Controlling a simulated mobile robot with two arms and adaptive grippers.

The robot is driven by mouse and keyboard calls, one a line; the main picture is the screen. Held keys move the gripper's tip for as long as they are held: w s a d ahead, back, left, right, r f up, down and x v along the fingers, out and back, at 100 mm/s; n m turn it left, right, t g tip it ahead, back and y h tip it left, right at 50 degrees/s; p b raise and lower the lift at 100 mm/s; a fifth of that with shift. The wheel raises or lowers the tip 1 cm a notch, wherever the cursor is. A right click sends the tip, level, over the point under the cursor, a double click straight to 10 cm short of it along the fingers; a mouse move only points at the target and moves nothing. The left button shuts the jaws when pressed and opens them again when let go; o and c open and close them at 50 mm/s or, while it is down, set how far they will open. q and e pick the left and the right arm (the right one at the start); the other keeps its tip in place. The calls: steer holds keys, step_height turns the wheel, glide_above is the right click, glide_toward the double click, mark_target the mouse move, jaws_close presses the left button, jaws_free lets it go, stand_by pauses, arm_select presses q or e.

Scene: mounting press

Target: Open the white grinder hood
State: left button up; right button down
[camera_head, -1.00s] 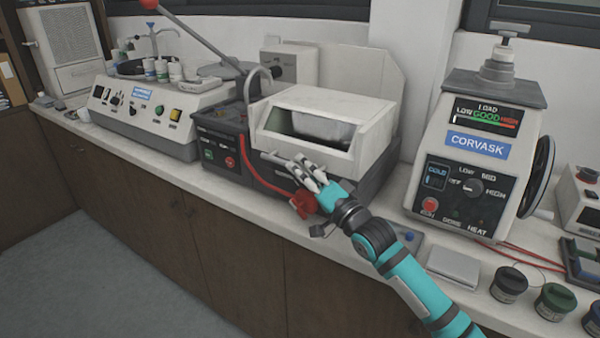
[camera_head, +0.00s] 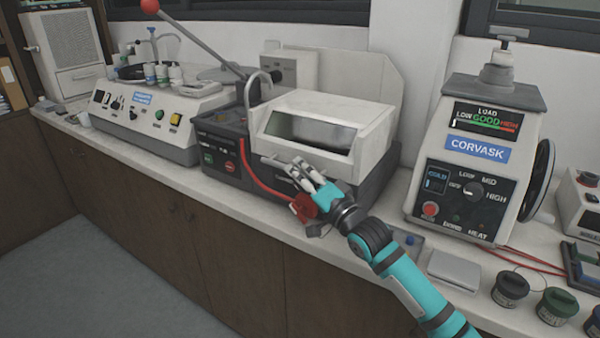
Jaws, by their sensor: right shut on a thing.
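The white grinder hood (camera_head: 345,113) sits on the dark grinder base (camera_head: 225,153) in the middle of the counter. It has a sloped window at the front and looks lowered. My right gripper (camera_head: 292,166) is at the hood's lower front edge, its fingers shut on that edge or a handle there; the fingers hide the exact contact. My left gripper is not in view.
A red-knobbed lever (camera_head: 192,37) rises behind the grinder's left side. A polishing machine (camera_head: 155,115) stands to the left. The CORVASK mounting press (camera_head: 478,150) stands to the right, with dark and green jars (camera_head: 555,305) in front of it.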

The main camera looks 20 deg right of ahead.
steer(key=shift+r+p, duration=0.55)
steer(key=shift+p, duration=0.1)
steer(key=w+d+r+m+p, duration=0.1)
steer(key=r+m+p, duration=0.1)
steer(key=r+p, duration=0.2)
steer(key=w+d+r+m+g+h+p, duration=0.1)
steer(key=d+r+m+p, duration=0.1)
steer(key=r+p, duration=0.3)
steer(key=w+d+r+m+h+p, duration=0.1)
steer(key=w+d+r+m+p, duration=0.1)
steer(key=r+p, duration=0.3)
steer(key=shift+d+r+m+g+p, duration=0.2)
steer(key=shift+m+g+p, duration=0.3)
steer(key=shift+p, duration=1.85)
steer(key=w+d+r+m+p, duration=0.1)
steer(key=d, duration=0.1)
steer(key=w+d+r+m+p, duration=0.1)
steer(key=w+r, duration=0.1)
steer(key=shift+d+r+g, duration=0.15)
steer(key=shift+d+g, duration=0.15)
steer(key=shift+d, duration=0.05)
steer(key=w+d+r+b, duration=0.1)
steer(key=w+d+r, duration=0.2)
steer(key=w+d, duration=0.2)
steer(key=shift+w+d+r, duration=0.15)
steer(key=shift+d+r, duration=0.05)
steer(key=shift+d, duration=0.7)
